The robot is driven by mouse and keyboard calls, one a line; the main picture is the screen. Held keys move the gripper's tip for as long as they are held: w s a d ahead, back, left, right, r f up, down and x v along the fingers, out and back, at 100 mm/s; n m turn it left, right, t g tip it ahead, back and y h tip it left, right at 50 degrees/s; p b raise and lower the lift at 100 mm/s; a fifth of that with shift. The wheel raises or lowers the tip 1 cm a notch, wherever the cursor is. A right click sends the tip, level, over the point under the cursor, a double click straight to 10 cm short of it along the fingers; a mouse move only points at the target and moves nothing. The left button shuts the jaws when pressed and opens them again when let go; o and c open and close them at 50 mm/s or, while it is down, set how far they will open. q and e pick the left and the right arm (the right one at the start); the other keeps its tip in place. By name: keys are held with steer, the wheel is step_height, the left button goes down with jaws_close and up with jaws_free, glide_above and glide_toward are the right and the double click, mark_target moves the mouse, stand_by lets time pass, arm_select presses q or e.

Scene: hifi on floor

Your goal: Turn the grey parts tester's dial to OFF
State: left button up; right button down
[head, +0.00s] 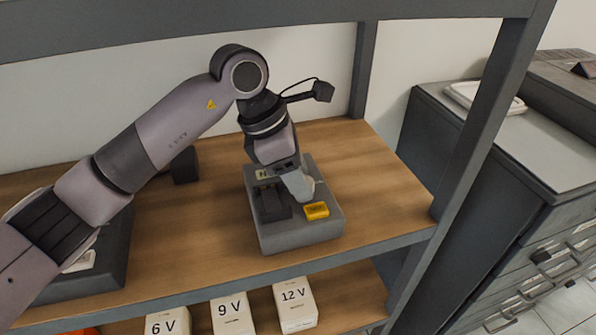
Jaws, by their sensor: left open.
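The grey parts tester (298,236) is a box on the wooden shelf, with a yellow block (316,211) at its front right and a dark part on its left. My left arm comes in from the left and reaches down over the tester. My left gripper (288,199) points down at the tester's top and is open. One pale finger is near the right side, behind the yellow block; I cannot tell whether it touches anything. The dial is not clearly visible, and the gripper covers part of the tester's top. My right gripper is not in view.
The shelf (390,190) has free wood right of the tester. A grey post (475,140) stands at the right. A dark device (105,255) is at the left, a small black block (184,165) behind. Boxes marked 6 V, 9 V and 12 V (295,305) sit below. A drawer cabinet (500,210) stands right.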

arm_select(q)
steer(key=c, duration=0.8)
steer(key=shift+o, duration=0.2)
steer(key=n+b, duration=0.1)
steer(key=n+t+b, duration=0.1)
steer(key=n, duration=0.1)
steer(key=shift+s+f+b, duration=0.15)
steer(key=shift+f+b, duration=0.05)
steer(key=shift+b, duration=0.1)
steer(key=n+t+b, duration=0.1)
steer(key=n+b, duration=0.1)
steer(key=n, duration=0.1)
steer(key=shift+s+d+y, duration=0.1)
steer(key=shift+y, duration=0.3)
steer(key=shift+r+n+t+y+b, duration=0.15)
steer(key=shift+n+t+y+b, duration=0.3)
steer(key=shift+n+b, duration=0.85)
steer(key=shift+n, duration=0.3)
